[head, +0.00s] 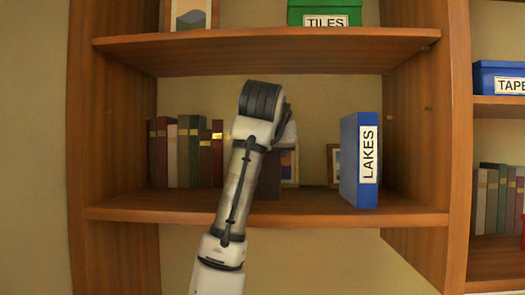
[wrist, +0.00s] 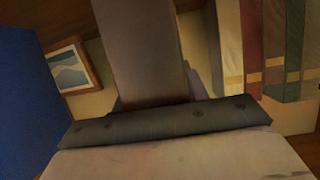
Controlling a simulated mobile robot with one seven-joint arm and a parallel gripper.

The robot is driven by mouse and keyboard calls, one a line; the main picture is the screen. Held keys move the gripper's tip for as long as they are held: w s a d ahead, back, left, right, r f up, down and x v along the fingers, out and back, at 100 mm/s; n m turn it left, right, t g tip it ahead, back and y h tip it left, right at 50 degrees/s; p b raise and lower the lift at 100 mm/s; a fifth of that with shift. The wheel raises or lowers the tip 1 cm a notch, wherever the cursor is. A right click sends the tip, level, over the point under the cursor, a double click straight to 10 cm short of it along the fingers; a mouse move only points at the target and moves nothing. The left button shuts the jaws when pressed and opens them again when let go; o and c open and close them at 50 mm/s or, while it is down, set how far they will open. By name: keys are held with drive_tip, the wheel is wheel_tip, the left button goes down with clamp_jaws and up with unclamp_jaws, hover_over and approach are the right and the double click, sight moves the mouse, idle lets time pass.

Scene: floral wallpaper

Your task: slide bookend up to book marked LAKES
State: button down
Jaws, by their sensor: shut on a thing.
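The book marked LAKES (head: 360,160) is a blue volume standing upright at the right of the middle shelf. The bookend (head: 269,181) is a dark brown upright piece, partly hidden behind my arm in the head view. In the wrist view the bookend (wrist: 150,50) rises as a grey-brown plate, with the blue LAKES book (wrist: 25,100) apart from it at the left. My gripper (head: 287,138) is shut on the bookend; its fingers are mostly hidden in the head view. The gripper's dark edge (wrist: 165,122) crosses the lower wrist view.
A row of books (head: 180,150) stands left of my arm. Small picture frames (head: 333,160) (head: 289,166) stand at the back of the shelf. The shelf front (head: 310,208) between bookend and LAKES looks clear. The upper shelf (head: 270,45) is overhead.

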drive_tip(key=d+p, duration=0.1)
drive_tip(key=d, duration=0.9)
idle(0.8)
drive_tip(key=c, duration=0.7)
unclamp_jaws()
drive_tip(key=shift+s, duration=0.1)
drive_tip(key=s+b, duration=0.8)
drive_tip(key=s, duration=0.3)
drive_tip(key=shift+a, duration=0.1)
drive_tip(key=shift+w, duration=0.1)
